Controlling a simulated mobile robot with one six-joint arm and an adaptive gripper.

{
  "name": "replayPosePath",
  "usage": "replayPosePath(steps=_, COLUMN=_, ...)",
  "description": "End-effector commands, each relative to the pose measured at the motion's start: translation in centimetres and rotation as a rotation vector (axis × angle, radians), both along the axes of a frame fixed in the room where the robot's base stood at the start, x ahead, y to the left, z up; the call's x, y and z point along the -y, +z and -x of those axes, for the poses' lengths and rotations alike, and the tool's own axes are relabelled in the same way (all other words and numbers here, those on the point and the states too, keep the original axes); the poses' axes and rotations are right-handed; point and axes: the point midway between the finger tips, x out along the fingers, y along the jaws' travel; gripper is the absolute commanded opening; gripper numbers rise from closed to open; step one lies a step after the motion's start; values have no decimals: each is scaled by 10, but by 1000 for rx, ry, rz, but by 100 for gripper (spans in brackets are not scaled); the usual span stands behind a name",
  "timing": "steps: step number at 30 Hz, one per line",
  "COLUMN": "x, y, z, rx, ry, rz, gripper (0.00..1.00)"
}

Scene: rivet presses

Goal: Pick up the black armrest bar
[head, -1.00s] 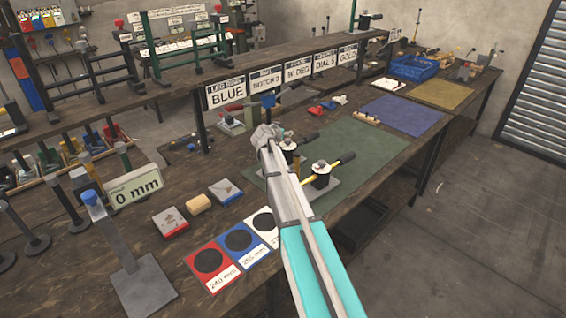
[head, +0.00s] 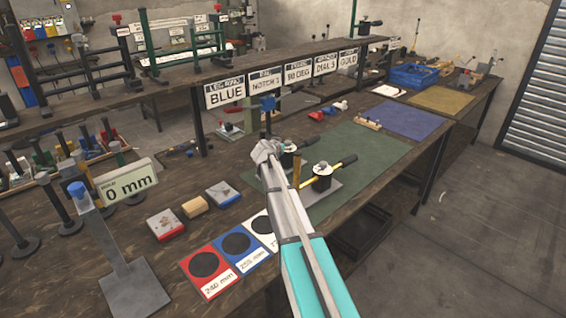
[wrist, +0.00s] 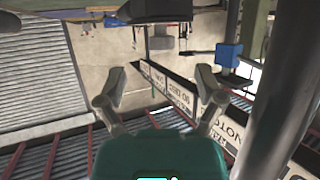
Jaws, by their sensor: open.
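My gripper (head: 264,150) shows from behind in the head view, raised over the bench beside the green mat. In the wrist view its two fingers (wrist: 161,88) are spread wide with nothing between them. I cannot pick out the black armrest bar for certain. Black bar frames (head: 84,66) stand on the raised shelf at the left, well apart from my gripper. A dark piece (head: 370,27) sits by the green upright at the shelf's far end. In the wrist view a dark object (wrist: 160,11) shows at the top edge, too unclear to name.
The raised shelf (head: 180,78) carries signs along its front edge, close behind my gripper. A lever press (head: 322,178) stands on the green mat (head: 375,152). A height post with a 0 mm sign (head: 128,182) and colored cards (head: 205,268) are at front left.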

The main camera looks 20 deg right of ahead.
Motion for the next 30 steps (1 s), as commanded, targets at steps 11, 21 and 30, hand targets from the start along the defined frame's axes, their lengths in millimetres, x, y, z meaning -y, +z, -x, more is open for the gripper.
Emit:
replayPosePath(steps=11, x=14, y=-9, z=-16, rx=0, ry=0, rz=0, gripper=87)
replayPosePath(steps=21, x=15, y=-9, z=-16, rx=0, ry=0, rz=0, gripper=87)
replayPosePath(steps=30, x=33, y=-18, z=-35, rx=1, ry=-2, rz=-1, gripper=87)
